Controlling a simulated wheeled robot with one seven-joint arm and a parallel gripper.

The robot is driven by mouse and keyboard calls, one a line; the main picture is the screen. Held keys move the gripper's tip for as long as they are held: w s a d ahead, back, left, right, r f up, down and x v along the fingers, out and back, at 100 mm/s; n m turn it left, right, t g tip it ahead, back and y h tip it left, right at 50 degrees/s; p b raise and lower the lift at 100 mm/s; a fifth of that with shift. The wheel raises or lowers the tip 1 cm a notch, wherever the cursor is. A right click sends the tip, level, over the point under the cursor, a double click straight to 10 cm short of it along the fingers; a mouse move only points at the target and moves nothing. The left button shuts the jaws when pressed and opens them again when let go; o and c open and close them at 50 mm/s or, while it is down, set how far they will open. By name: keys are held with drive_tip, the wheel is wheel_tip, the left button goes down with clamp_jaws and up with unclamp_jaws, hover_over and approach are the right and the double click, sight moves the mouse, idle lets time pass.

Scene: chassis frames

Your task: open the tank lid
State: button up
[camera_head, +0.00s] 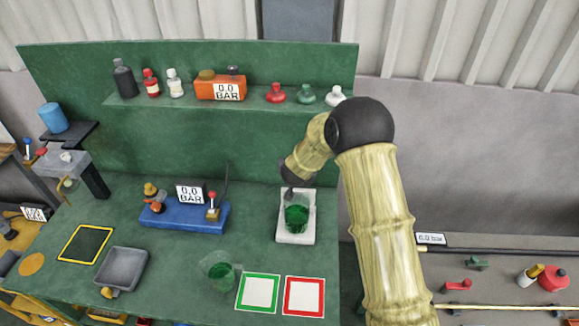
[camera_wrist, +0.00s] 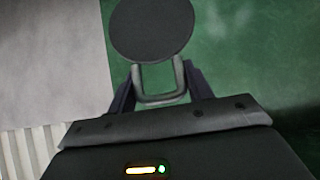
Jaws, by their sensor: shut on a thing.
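In the wrist view, my gripper (camera_wrist: 159,72) has its two dark fingers on either side of a grey U-shaped handle (camera_wrist: 160,99) and is shut on it. The handle joins a dark round disc (camera_wrist: 152,30) at the top of the picture. I cannot tell for certain whether this disc is the tank lid. In the head view, my gripper (camera_head: 291,188) is small and dark, just above a clear vessel of green liquid (camera_head: 297,215) on a white stand (camera_head: 295,239). The held handle and disc are hard to make out there. No tank is clearly identifiable.
A blue gauge unit (camera_head: 184,219) and a second green-liquid vessel (camera_head: 222,275) stand on the green bench. Green-framed (camera_head: 258,292) and red-framed (camera_head: 304,296) squares lie at its front. A shelf (camera_head: 180,103) behind holds bottles and an orange gauge (camera_head: 220,88).

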drive_tip(key=shift+w, duration=0.1)
drive_tip(key=o, duration=1.4)
drive_tip(key=shift+w+f, duration=0.15)
drive_tip(key=shift+c, duration=0.2)
drive_tip(key=shift+r, duration=0.2)
drive_tip(key=shift+s+r, duration=0.15)
drive_tip(key=shift+s, duration=0.2)
drive_tip(key=b+v, duration=0.3)
drive_tip(key=v, duration=1.3)
drive_tip(key=shift+s+r, duration=0.15)
drive_tip(key=shift+s, duration=0.05)
